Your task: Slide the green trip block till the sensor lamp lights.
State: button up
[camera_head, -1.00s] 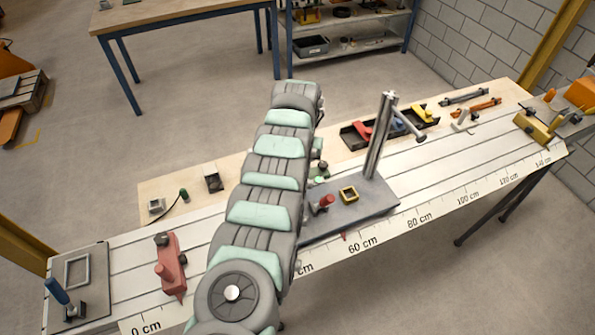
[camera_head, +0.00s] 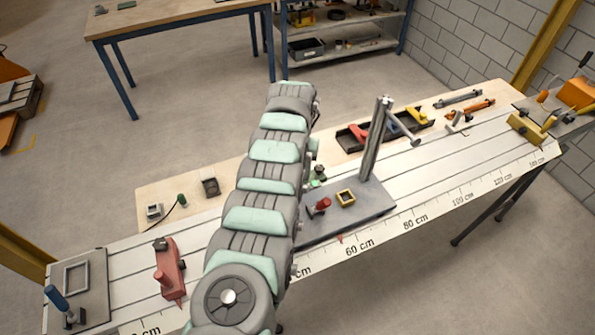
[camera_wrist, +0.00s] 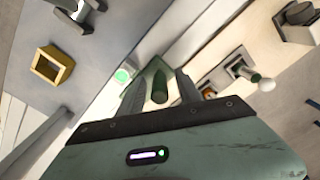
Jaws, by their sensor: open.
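The green trip block (camera_wrist: 154,69) shows dark green in the wrist view, just beyond and between the fingers of my gripper (camera_wrist: 160,82). The fingers stand apart on either side of it; I cannot tell whether they touch it. In the head view my arm hides most of this spot, and a little green (camera_head: 316,171) shows at the arm's right edge. A round, bright green disc (camera_wrist: 122,75) lies just left of the block in the wrist view. I cannot tell whether this disc is the sensor lamp, or whether it is lit.
A red clamp (camera_head: 169,270) stands left. A dark tray (camera_head: 352,137) lies behind. Bare slotted table (camera_head: 435,165) extends right.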

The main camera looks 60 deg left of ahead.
notch_tip(320, 180, up, 9)
jog(key=shift+r, duration=0.15)
dwell(0.7)
